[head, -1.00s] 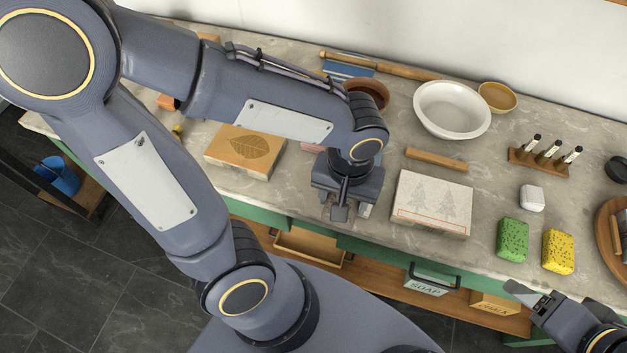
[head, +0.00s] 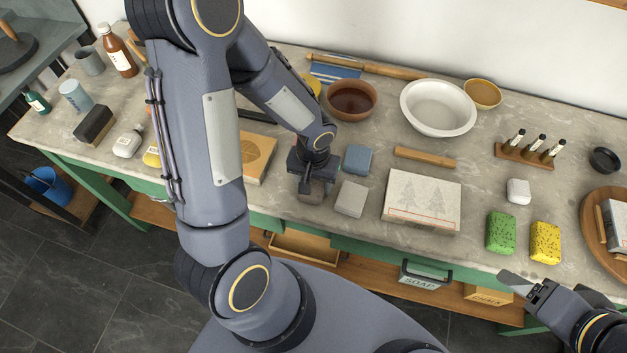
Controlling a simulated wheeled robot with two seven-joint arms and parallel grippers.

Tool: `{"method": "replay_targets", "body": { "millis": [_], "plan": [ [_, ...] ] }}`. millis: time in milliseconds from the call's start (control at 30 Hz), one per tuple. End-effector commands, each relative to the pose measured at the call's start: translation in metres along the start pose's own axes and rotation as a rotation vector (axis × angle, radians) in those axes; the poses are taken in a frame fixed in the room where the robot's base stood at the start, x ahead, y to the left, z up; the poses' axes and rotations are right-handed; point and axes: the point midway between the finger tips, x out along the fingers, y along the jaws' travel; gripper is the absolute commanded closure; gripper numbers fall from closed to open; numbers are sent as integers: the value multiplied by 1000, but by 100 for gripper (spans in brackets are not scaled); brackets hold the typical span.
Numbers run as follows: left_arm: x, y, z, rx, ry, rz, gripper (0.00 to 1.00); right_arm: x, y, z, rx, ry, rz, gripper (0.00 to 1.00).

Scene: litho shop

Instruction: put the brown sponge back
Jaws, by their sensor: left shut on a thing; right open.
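My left gripper (head: 309,187) is shut on a small brownish block, the brown sponge (head: 312,196), at the front part of the worktop. The fingers hide much of it, and I cannot tell whether it touches the surface. A grey block (head: 351,199) lies just right of it, and a blue block (head: 357,160) lies behind that. A speckled green sponge (head: 501,232) and a yellow sponge (head: 545,242) lie side by side at the right. My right gripper (head: 524,285) is open and empty by the front edge at lower right.
A litho stone with trees (head: 423,200) lies right of the grey block. A stone with a leaf print (head: 258,157) is partly behind my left arm. A brown bowl (head: 351,99) and white bowl (head: 438,107) stand behind.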

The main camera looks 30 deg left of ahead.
Motion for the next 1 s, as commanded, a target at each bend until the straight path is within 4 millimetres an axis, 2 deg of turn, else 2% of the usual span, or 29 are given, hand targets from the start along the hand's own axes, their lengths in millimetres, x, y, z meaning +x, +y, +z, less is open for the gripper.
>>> {"method": "replay_targets", "body": {
  "millis": [367, 400, 533, 833, 1000],
  "plan": [
    [5, 0, 0, -1, 1, 0, 66, 4, 2, 2, 0, 0, 0, 38],
    [3, 0, 0, -1, 1, 0, 40, 3, 1, 2, 0, 0, 0, 38],
    [3, 0, 0, -1, 1, 0, 23, 3, 1, 1, 0, 0, 0, 38],
    [1, 0, 0, -1, 1, 0, 23, 1, 1, 1, 0, 0, 0, 38],
    [-15, 0, -2, -3, 7, 1, 23, -2, -1, -1, 0, 0, 0, 38]
  ]
}}
